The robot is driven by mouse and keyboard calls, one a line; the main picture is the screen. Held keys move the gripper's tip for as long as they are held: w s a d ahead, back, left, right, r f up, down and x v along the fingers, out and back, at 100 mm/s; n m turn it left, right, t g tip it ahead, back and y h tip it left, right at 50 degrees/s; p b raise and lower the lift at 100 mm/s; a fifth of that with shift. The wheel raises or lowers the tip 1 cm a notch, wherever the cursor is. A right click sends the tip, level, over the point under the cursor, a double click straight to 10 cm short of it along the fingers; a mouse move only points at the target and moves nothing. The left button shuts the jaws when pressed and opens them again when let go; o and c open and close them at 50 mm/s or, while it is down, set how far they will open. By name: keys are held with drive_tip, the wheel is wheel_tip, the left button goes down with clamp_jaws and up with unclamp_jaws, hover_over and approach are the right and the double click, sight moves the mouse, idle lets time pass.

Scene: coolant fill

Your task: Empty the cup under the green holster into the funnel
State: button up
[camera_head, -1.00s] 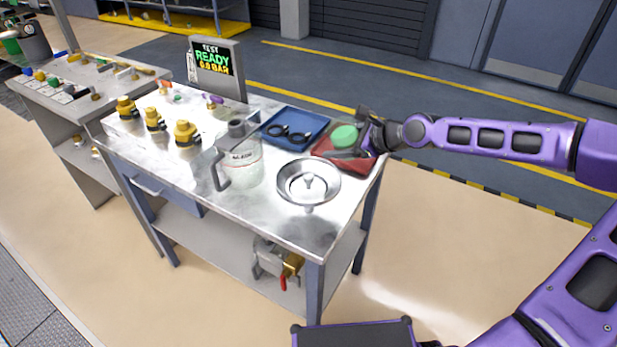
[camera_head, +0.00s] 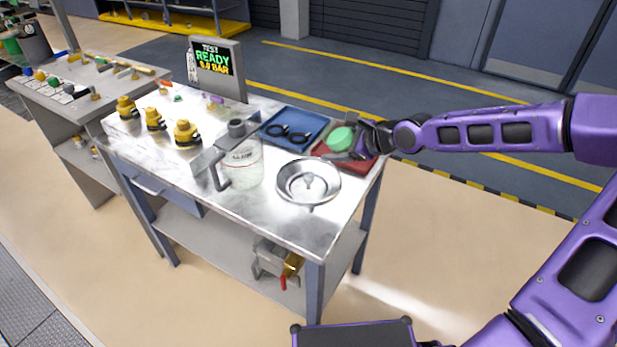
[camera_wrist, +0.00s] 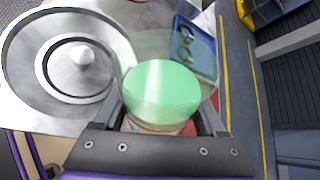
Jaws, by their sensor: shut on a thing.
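My gripper (camera_head: 362,146) is shut on a clear cup with green liquid (camera_head: 341,138). In the wrist view the cup (camera_wrist: 160,90) stands between the fingers, with the green surface inside its clear wall. The cup is over the red tray (camera_head: 374,162) at the table's right end; I cannot tell the gap beneath it. The funnel (camera_head: 329,170), a wide silver dish with a central knob, is on the near right of the table. It also shows at left in the wrist view (camera_wrist: 28,60), apart from the cup. I cannot clearly make out a green holster.
A clear jug (camera_head: 243,165) with a grey handle stands left of the funnel. A blue tray (camera_head: 309,122) with black rings lies behind the funnel. Several yellow fittings (camera_head: 187,133) and a test display (camera_head: 215,65) are farther left. The funnel's near side is clear.

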drive_tip(key=shift+s+a+r+n+h, duration=0.2)
drive_tip(key=shift+a+r+n+h, duration=0.2)
drive_tip(key=shift+h, duration=0.1)
idle(0.7)
drive_tip(key=shift+w+d+r+n+t+h, duration=0.1)
drive_tip(key=shift+d+r+n+t+h, duration=0.1)
drive_tip(key=shift+r+n+t+h, duration=0.55)
idle(1.5)
drive_tip(key=shift+d+f+n+h, duration=0.1)
drive_tip(key=shift+f+n+h, duration=0.15)
drive_tip(key=shift+n+h, duration=0.3)
idle(0.8)
drive_tip(key=shift+r+t+h, duration=0.25)
drive_tip(key=shift+t+h, duration=0.1)
drive_tip(key=shift+h, duration=0.05)
idle(0.3)
drive_tip(key=shift+b, duration=0.35)
drive_tip(key=shift+r+n+b, duration=0.2)
drive_tip(key=shift+n+b, duration=0.1)
drive_tip(key=shift+b, duration=0.4)
drive_tip(key=b, duration=0.4)
drive_tip(key=a+f+n+t+h+b, duration=0.1)
drive_tip(key=b, duration=0.4)
drive_tip(key=shift+s, duration=0.2)
drive_tip(key=shift+r+h, duration=0.3)
drive_tip(key=shift+a, duration=0.1)
